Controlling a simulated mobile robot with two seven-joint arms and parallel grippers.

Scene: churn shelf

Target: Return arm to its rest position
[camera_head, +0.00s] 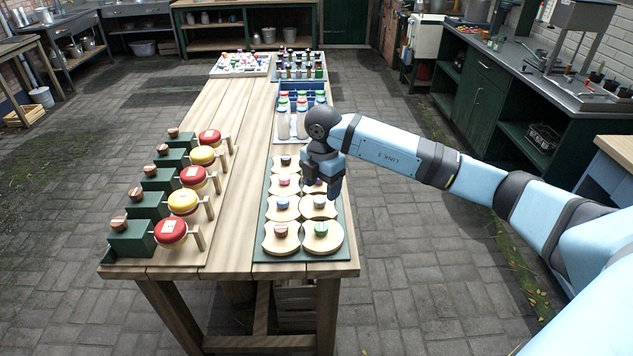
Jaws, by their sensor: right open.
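My right arm (390,150) is blue with dark joints. It reaches in from the right edge over the wooden table (225,220). My right gripper (335,188) points down above the green tray (262,243) of wooden discs. It is open and I see nothing held in it. It hides part of the tray and one or more discs. I cannot tell whether its fingertips touch anything. My left gripper is not in view.
Blue crates with small bottles (302,97) and a white board of small items (240,64) lie farther back. A dark counter (520,90) stands at the right. The paved floor between is clear.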

